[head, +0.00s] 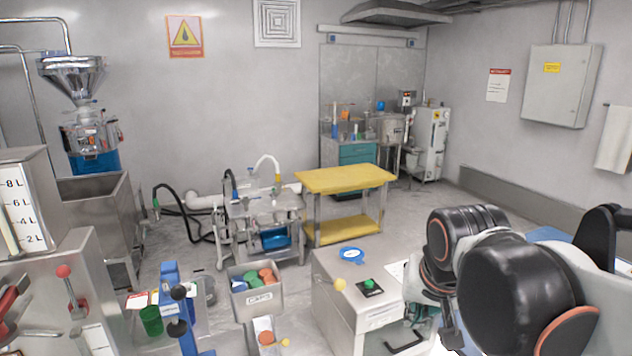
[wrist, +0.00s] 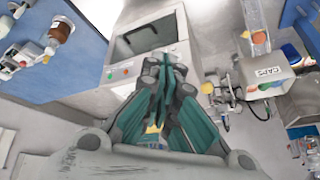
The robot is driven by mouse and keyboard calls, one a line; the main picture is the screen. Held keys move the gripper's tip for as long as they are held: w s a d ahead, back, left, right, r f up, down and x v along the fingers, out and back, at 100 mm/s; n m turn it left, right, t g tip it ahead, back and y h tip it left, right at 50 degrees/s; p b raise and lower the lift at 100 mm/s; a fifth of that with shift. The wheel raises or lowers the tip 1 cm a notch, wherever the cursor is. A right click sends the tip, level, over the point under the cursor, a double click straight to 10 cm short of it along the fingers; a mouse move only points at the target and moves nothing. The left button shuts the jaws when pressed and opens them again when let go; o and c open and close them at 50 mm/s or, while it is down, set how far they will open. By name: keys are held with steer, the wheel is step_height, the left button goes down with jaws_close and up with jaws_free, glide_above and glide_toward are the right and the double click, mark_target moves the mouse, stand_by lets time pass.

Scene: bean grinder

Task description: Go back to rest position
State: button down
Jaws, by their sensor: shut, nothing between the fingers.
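My gripper (wrist: 166,72) points away from the wrist camera, its green-lined fingers together and empty. In the head view my black and grey arm fills the lower right and the fingertips are not clear there.
A bin of coloured caps (head: 258,300) stands left of the machine. A blue clamp (head: 172,300), a green cup (head: 151,320) and a steel tank with level marks (head: 28,205) are at the left. A yellow table (head: 345,179) stands farther back. Grey floor is open at mid-right.

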steer(key=s+d+f+n+t+b, duration=0.1)
steer(key=s+f+b, duration=0.4)
steer(key=s+f, duration=0.5)
steer(key=shift+s+d+f+n+t+b, duration=0.35)
steer(key=shift+d+n, duration=0.2)
steer(key=shift+n, duration=0.45)
steer(key=w+a+r+n+y+p, duration=0.1)
steer(key=w+a+r, duration=0.3)
steer(key=w, duration=0.5)
steer(key=w+a+r+n+t+y+p, duration=0.1)
steer(key=w+a+r+n+y+p, duration=0.1)
steer(key=w, duration=0.7)
steer(key=w+a+r+n+t+y+p, duration=0.1)
steer(key=w+a+r+n+p, duration=0.2)
steer(key=w+a+r, duration=0.3)
steer(key=w, duration=0.4)
steer(key=shift+a+n+y, duration=0.3)
steer(key=shift+a+y, duration=0.1)
steer(key=shift+s, duration=0.1)
